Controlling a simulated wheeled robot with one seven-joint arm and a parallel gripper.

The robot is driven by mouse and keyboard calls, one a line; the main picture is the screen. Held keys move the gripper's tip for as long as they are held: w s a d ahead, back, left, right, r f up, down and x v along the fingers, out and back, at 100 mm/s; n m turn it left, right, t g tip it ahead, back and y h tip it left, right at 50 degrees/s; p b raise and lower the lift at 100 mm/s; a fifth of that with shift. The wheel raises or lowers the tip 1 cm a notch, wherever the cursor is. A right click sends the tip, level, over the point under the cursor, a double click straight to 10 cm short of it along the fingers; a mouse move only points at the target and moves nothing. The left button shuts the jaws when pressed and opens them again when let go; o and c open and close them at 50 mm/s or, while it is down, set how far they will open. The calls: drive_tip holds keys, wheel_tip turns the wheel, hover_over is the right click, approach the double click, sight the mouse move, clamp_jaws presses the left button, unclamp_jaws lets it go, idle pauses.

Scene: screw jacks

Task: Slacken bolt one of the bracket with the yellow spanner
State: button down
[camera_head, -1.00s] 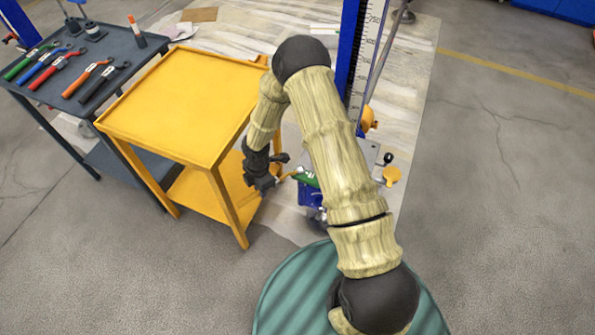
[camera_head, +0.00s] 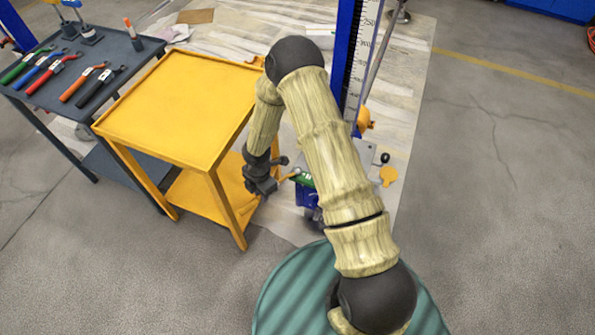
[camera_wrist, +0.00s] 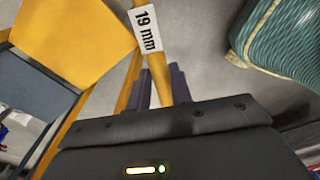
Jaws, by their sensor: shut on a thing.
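My gripper (camera_head: 262,184) is low, beside the right edge of the yellow cart. In the wrist view its dark fingers (camera_wrist: 160,88) are closed around the yellow spanner (camera_wrist: 147,40), which has a white "19 mm" label. In the head view a short yellow piece (camera_head: 288,176), likely the spanner, reaches right from the gripper toward a small green part (camera_head: 304,180) above a blue part (camera_head: 306,196). My arm covers much of that spot. I cannot make out the bracket or bolt one, nor whether the spanner touches a bolt.
The yellow cart (camera_head: 180,100) has a bare top. A dark table (camera_head: 60,98) at left holds several spanners in other colours. A blue post (camera_head: 347,60) with a scale stands behind my arm. A yellow knob (camera_head: 388,175) is right of it. The floor at right is clear.

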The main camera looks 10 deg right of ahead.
drive_tip(key=shift+r, duration=0.1)
idle(0.5)
drive_tip(key=shift+r+p, duration=0.85)
drive_tip(key=shift+p, duration=0.2)
drive_tip(key=shift+s+a+r+b, duration=0.1)
drive_tip(key=shift+s+a+r, duration=0.15)
drive_tip(key=shift+s+a, duration=0.55)
drive_tip(key=shift+s+a+r+b, duration=0.2)
drive_tip(key=shift+s+a, duration=0.15)
drive_tip(key=shift+a, duration=0.9)
drive_tip(key=shift+s+a+r+b, duration=0.1)
drive_tip(key=shift+s+a+r, duration=0.15)
drive_tip(key=shift+s+a, duration=0.55)
drive_tip(key=shift+w+a, duration=0.15)
drive_tip(key=shift+w, duration=0.05)
